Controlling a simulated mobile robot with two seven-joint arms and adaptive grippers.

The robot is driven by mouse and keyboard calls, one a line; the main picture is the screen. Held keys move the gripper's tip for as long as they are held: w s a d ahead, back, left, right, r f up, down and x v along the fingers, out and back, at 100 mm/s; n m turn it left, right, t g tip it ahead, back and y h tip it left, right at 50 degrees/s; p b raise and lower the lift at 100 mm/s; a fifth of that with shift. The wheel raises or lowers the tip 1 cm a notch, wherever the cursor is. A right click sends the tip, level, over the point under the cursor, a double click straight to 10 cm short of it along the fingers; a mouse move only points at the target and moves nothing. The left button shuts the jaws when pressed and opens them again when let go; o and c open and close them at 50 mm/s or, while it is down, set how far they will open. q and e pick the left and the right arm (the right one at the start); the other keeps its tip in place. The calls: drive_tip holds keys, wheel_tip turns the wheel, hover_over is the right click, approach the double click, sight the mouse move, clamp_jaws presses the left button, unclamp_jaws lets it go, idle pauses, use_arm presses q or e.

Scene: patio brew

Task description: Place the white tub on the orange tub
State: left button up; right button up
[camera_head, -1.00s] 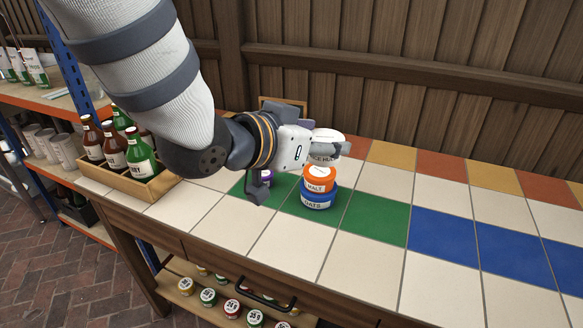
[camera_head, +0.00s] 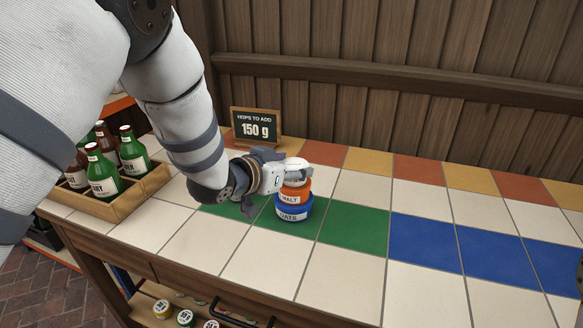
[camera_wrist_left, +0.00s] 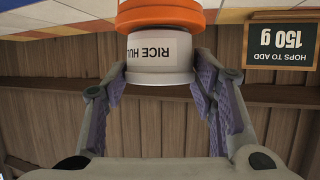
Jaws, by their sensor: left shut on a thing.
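The white tub (camera_head: 297,182), labelled RICE HULLS in the left wrist view (camera_wrist_left: 160,62), is between the fingers of my left gripper (camera_head: 292,170). The gripper is shut on it; the fingers flank its sides in the left wrist view (camera_wrist_left: 161,78). The white tub is upright and appears to touch the top of the orange tub (camera_head: 292,197), labelled MALT, which also shows in the left wrist view (camera_wrist_left: 160,18). The orange tub sits on a blue tub (camera_head: 294,217) labelled OATS. My gripper hides part of the white tub in the head view.
A wooden crate (camera_head: 122,205) of bottles stands at the left of the tiled counter (camera_head: 345,272). A small sign (camera_head: 256,125) reading 150 g stands behind my gripper. The counter to the right is clear. A wooden fence (camera_head: 400,70) runs along the back.

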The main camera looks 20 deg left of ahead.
use_arm(q)
drive_tip(key=shift+f, duration=0.15)
drive_tip(key=o, duration=1)
drive_tip(key=shift+o, duration=0.2)
drive_tip(key=shift+r, duration=0.35)
drive_tip(key=p+v, duration=0.2)
drive_tip(key=v, duration=1)
drive_tip(key=shift+f, duration=0.25)
use_arm(e)
drive_tip(key=w+r, duration=0.1)
drive_tip(key=w+r+t, duration=0.1)
drive_tip(key=shift+w+r, duration=0.2)
drive_tip(key=shift+w, duration=0.1)
